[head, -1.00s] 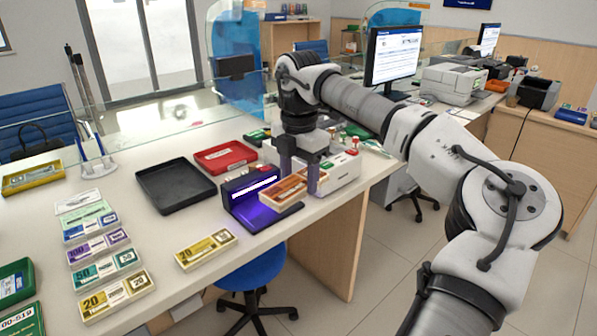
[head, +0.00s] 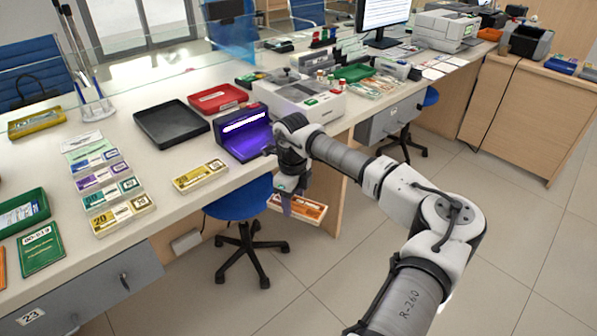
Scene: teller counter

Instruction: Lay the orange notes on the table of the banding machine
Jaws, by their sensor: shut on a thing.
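My gripper (head: 289,198) is shut on a bundle of orange notes (head: 308,210). It holds the bundle in the air in front of the counter's front edge, over the floor beside the blue stool. The bundle lies roughly flat, with its left part partly hidden by a finger. A white and grey machine (head: 316,108), which looks like the banding machine, stands on the counter behind and above my gripper. Its near left part is partly hidden by my arm.
A purple-lit device (head: 240,134) stands left of the white machine. A black tray (head: 174,122), a red tray (head: 218,98) and yellow notes (head: 200,176) lie on the counter (head: 150,180). The blue stool (head: 238,198) stands below. Floor is open to the right.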

